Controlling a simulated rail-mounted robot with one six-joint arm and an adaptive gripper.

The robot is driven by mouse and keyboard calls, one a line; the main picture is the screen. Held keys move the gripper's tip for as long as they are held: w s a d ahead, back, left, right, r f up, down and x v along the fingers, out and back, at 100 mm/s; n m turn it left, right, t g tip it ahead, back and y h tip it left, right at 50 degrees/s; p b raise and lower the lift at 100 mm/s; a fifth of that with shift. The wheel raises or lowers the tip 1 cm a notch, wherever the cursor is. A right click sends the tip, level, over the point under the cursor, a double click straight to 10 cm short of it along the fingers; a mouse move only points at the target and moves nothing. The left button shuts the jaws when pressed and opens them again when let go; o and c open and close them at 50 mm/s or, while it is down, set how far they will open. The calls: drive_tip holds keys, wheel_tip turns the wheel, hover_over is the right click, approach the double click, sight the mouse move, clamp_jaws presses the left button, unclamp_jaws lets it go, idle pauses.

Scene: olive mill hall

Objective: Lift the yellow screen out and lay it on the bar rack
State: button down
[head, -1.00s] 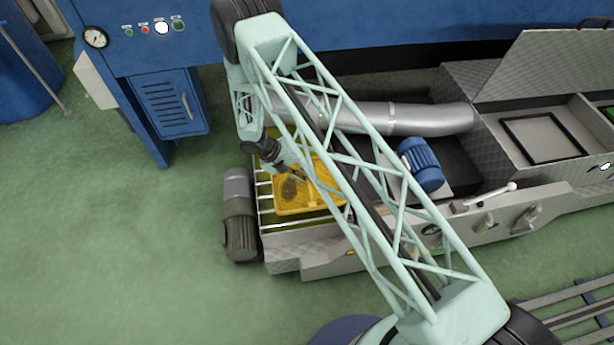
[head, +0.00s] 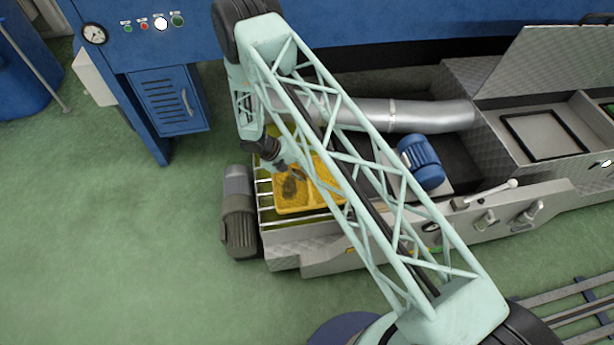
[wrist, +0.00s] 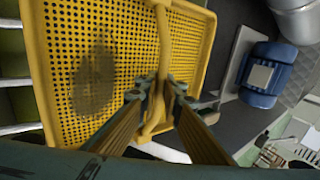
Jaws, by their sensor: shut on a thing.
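The yellow screen (head: 315,200) is a shallow mesh tray with a raised rim and a bar handle across its middle. In the head view it is over the left end of the steel machine, partly behind my arm. A dark oval patch (wrist: 96,75) shows on its mesh. My gripper (wrist: 162,95) is shut on the handle (wrist: 162,40) in the wrist view; in the head view it is above the screen. The bar rack (head: 265,196) shows as pale bars beside and under the screen. I cannot tell whether the screen touches the bars.
A blue motor (head: 421,163) and a silver duct (head: 430,117) are right of the screen. A grey motor (head: 238,210) is outside the tank's left wall. Levers (head: 495,194) stand at the machine's front. The green floor (head: 120,260) at the left is clear.

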drive_tip(key=shift+f+b, duration=0.3)
drive_tip(key=shift+f, duration=0.2)
idle(0.4)
drive_tip(key=c, duration=2.7)
unclamp_jaws()
drive_tip(key=shift+r, duration=0.1)
drive_tip(key=shift+v, duration=5.95)
